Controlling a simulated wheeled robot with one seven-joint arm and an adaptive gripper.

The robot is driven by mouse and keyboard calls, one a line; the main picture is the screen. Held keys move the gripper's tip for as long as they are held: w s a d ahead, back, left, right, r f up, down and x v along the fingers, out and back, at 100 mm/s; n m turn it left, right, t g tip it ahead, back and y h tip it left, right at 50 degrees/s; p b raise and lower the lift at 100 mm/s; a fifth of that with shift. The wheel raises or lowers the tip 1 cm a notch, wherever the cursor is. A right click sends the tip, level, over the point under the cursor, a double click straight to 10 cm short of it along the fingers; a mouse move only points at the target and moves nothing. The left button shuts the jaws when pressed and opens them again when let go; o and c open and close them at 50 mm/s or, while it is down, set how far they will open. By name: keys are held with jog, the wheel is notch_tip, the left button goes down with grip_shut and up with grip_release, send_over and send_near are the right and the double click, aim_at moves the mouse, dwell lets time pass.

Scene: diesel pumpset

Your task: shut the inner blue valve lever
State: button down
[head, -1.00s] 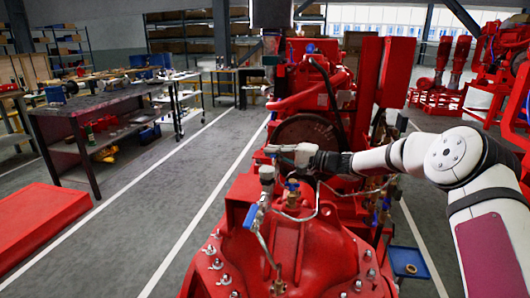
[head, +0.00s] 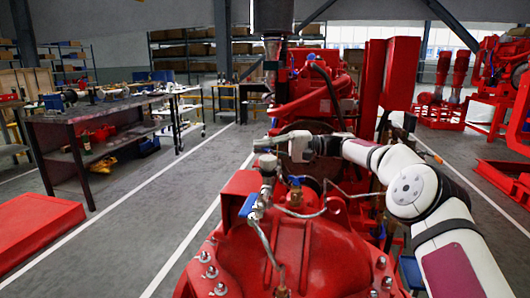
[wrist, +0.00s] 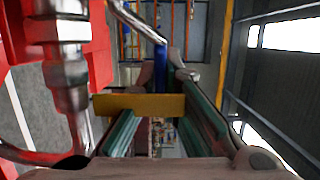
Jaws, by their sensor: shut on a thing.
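Two blue levers show in the head view. One (head: 247,205) hangs by the left upright fitting; the other (head: 295,181) sits atop a brass valve right of it. My gripper (head: 262,145) reaches in from the right, its fingers pointing left, by the top of the left fitting (head: 267,163). In the wrist view my fingers (wrist: 163,78) come close together at their tips. A blue bar (wrist: 161,42), seemingly a blue lever, shows between the tips; its grip is partly hidden. Which of the two levers it is, I cannot tell.
The red pump casing (head: 310,255) with studs lies below. A thin metal pipe (head: 300,213) curves beside the valves. In the wrist view a metal fitting (wrist: 62,60) stands close on the left, and a yellow bar (wrist: 140,104) crosses the fingers. A workbench (head: 100,122) stands off left.

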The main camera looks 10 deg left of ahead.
jog(key=shift+s+a+f+g, duration=0.1)
jog(key=shift+a+f+g, duration=0.05)
jog(key=shift+g, duration=0.35)
jog(key=c, duration=1.8)
grip_release()
jog(key=shift+o, duration=0.2)
jog(key=v, duration=0.7)
jog(key=shift+d, duration=0.3)
